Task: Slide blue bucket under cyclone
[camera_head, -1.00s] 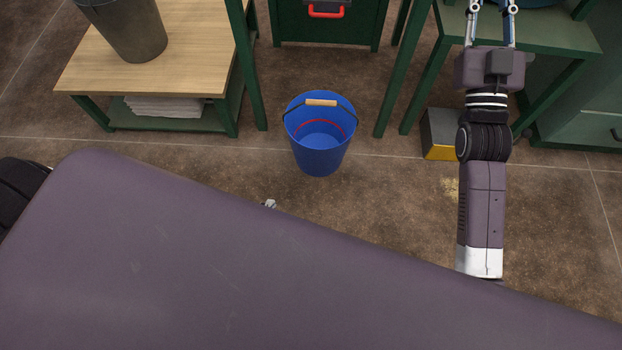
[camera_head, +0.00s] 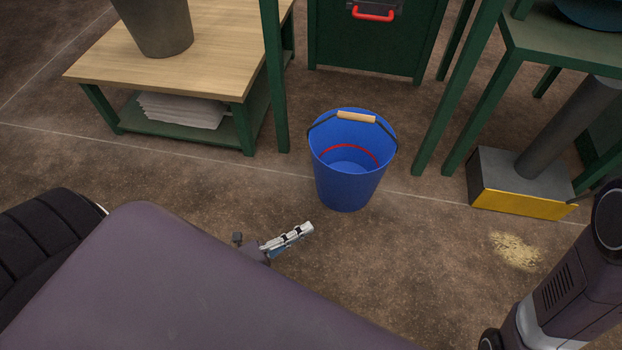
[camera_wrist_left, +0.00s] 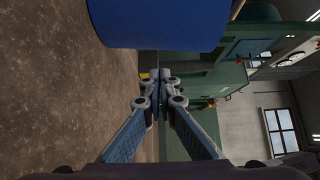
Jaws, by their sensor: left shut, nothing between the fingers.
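The blue bucket (camera_head: 350,180) stands upright and open on the floor in the head view, with its wooden-gripped handle lying over the rim. It also shows close up at the top of the left wrist view (camera_wrist_left: 160,22). My left gripper (camera_head: 306,231) sticks out past my body, just left of and nearer than the bucket, and appears apart from it. Its fingers (camera_wrist_left: 158,85) are together and empty in the left wrist view. My right arm is at the lower right of the head view; its gripper is out of view. I cannot make out a cyclone for certain.
A wood-topped bench (camera_head: 170,65) stands at the back left. A green cabinet (camera_head: 375,45) with a red handle is behind the bucket. At right are a green stand (camera_head: 570,45) and a grey box with a yellow edge (camera_head: 520,204). Sawdust (camera_head: 515,250) lies on open floor.

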